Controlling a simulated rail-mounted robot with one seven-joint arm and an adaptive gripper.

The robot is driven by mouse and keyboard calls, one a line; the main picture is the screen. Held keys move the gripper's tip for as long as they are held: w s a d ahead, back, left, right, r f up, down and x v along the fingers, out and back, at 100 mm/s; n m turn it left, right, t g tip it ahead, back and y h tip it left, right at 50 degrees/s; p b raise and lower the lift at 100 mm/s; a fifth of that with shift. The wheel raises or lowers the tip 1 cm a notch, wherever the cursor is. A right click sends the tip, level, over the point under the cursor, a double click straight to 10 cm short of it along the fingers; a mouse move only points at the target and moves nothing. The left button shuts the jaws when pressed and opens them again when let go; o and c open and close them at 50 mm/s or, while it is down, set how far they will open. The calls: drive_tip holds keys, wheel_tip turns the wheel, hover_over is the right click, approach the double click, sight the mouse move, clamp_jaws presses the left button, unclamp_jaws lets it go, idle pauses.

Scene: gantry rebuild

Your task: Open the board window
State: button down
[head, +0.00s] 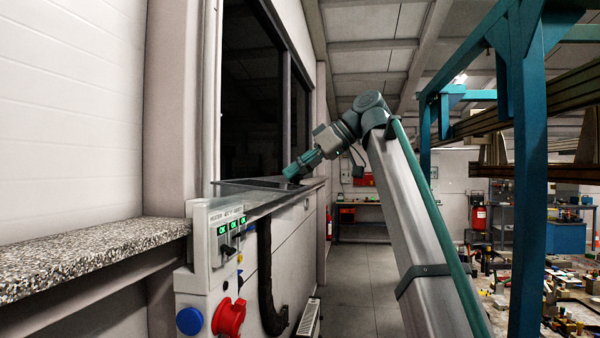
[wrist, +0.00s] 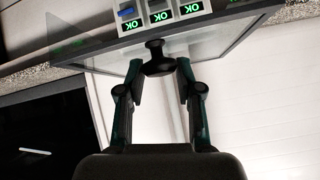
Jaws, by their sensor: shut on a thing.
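The board window (wrist: 205,52) is a clear pane with a thin frame, crossing the upper part of the wrist view. A black knob (wrist: 158,67) stands on it, and my gripper (wrist: 159,80) has its two fingers on either side of the knob, shut on it. In the head view my gripper (head: 291,173) reaches down to a dark, thin, nearly flat pane (head: 245,184) at the cabinet top; the knob is hidden there. The control board (head: 222,225), with green OK displays (wrist: 160,16), stands at the near end of the cabinet.
A speckled stone ledge (head: 85,250) lies left of the board. A red rotary switch (head: 230,317) and a blue button (head: 189,321) sit below the displays. A black hose (head: 268,285) hangs along the cabinet. The aisle floor (head: 355,290) is clear; a teal gantry post (head: 527,180) stands right.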

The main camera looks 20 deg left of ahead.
drive_tip(key=c, duration=1.1)
unclamp_jaws()
drive_tip(key=shift+s+f, duration=0.15)
drive_tip(key=o, duration=0.3)
drive_tip(key=shift+s+a, duration=0.15)
drive_tip(key=shift+a, duration=0.15)
drive_tip(key=shift+o, duration=0.2)
drive_tip(key=shift+d, duration=0.2)
drive_tip(key=shift+w, duration=0.2)
drive_tip(key=shift+r, duration=0.2)
drive_tip(key=shift+d+r, duration=0.2)
drive_tip(key=shift+d, duration=0.1)
drive_tip(key=v, duration=0.6)
drive_tip(key=shift+d, duration=0.3)
drive_tip(key=shift+r, duration=0.1)
